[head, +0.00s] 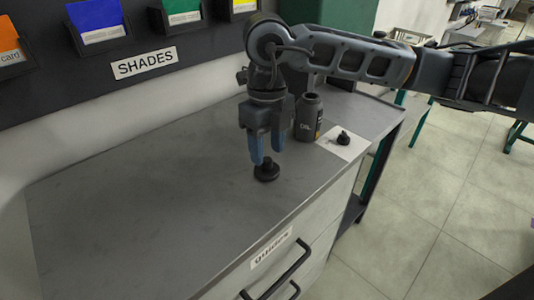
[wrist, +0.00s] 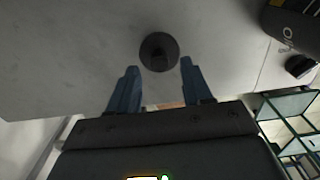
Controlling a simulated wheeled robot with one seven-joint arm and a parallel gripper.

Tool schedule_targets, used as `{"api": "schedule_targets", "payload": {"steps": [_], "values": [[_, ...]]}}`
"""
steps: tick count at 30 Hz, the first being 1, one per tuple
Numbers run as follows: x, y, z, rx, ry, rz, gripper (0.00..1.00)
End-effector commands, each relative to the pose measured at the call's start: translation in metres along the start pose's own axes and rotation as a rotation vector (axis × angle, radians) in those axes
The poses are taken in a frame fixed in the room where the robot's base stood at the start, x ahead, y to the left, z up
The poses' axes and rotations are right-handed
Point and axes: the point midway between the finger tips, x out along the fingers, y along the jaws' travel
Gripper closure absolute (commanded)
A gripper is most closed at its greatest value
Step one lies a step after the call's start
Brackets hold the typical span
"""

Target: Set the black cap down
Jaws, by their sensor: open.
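The black cap (head: 266,171) stands on the grey worktop (head: 150,205), below my gripper (head: 267,160). In the wrist view the cap (wrist: 159,52) is a dark round disc just beyond and between my blue fingertips (wrist: 160,66). The fingers are open, with a gap on both sides of the cap. They point down at it in the head view. The cap seems to rest on the worktop; the contact itself is hard to see.
A dark bottle (head: 308,117) stands right of my gripper. A white sheet (head: 354,147) bears a small black piece (head: 343,138). The worktop's left and front are clear.

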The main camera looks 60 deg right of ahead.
Motion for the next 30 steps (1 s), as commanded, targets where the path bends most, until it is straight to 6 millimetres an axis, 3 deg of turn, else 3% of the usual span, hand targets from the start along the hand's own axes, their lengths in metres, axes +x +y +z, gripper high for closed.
{"api": "schedule_targets", "payload": {"steps": [9, 15, 26, 29, 30], "values": [[-0.065, 0.0, 0.001, -0.002, -0.004, -0.003, 0.51], [-0.09, 0.0, 0.0, -0.001, -0.002, -0.001, 0.51], [-0.096, 0.003, 0.0, -0.006, 0.0, 0.009, 0.51], [-0.095, 0.022, -0.001, -0.041, 0.001, 0.073, 0.51], [-0.094, 0.038, -0.002, -0.07, 0.003, 0.124, 0.51]]}}
